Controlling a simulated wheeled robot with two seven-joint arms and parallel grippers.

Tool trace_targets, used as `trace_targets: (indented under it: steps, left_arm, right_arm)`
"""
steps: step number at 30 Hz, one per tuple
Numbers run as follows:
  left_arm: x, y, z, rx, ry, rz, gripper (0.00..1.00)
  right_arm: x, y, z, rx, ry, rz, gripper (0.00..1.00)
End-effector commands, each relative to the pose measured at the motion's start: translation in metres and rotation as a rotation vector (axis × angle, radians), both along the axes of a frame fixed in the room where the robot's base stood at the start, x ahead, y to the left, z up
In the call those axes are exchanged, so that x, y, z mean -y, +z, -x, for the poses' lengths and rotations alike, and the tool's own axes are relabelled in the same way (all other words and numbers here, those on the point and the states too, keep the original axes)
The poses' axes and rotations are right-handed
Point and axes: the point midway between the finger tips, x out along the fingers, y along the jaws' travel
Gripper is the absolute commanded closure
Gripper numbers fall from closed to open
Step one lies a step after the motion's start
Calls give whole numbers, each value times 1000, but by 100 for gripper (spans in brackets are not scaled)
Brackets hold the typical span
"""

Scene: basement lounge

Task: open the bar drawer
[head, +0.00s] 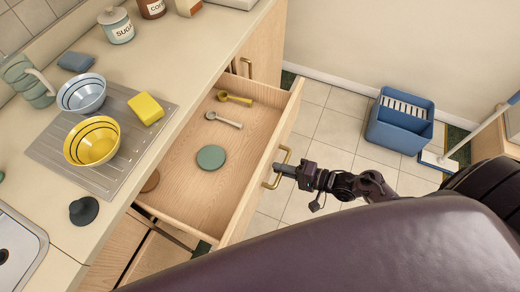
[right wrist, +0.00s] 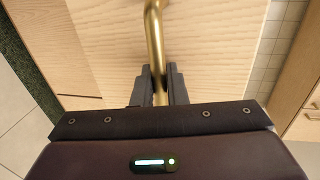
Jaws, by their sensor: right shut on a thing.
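The bar drawer (head: 254,165) is pulled out from the counter, and its inside shows in the head view. In it lie a yellow spoon (head: 235,98), a grey spoon (head: 223,120), a green disc (head: 211,157) and a brown disc (head: 151,181). My right gripper (head: 278,169) is at the brass handle (head: 285,155) on the drawer front. In the right wrist view, its fingers (right wrist: 160,88) are closed around the handle bar (right wrist: 153,35). My left gripper is not in view.
The counter holds a yellow bowl (head: 92,142), a blue bowl (head: 82,94), a yellow sponge (head: 146,109) and a sugar jar (head: 116,25). A blue bucket (head: 399,125) and a mop (head: 440,160) stand on the tiled floor at right. The floor between drawer and bucket is clear.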

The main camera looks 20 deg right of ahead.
Motion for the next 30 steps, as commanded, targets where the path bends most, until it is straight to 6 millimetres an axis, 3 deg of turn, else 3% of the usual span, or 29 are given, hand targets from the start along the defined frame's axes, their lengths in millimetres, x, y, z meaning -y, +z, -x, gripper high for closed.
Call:
trace_targets:
  steps: [3,12,27,28,30]
  left_arm:
    - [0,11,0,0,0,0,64]
    - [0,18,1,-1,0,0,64]
    - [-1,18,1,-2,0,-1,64]
    - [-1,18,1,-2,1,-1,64]
    - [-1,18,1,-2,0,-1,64]
  right_arm:
    - [18,5,15,7,-2,0,100]
    - [42,5,38,12,-1,-3,100]
    - [47,5,42,14,-1,-4,100]
    - [46,5,41,14,-1,-4,85]
    - [46,5,41,14,-1,-3,76]
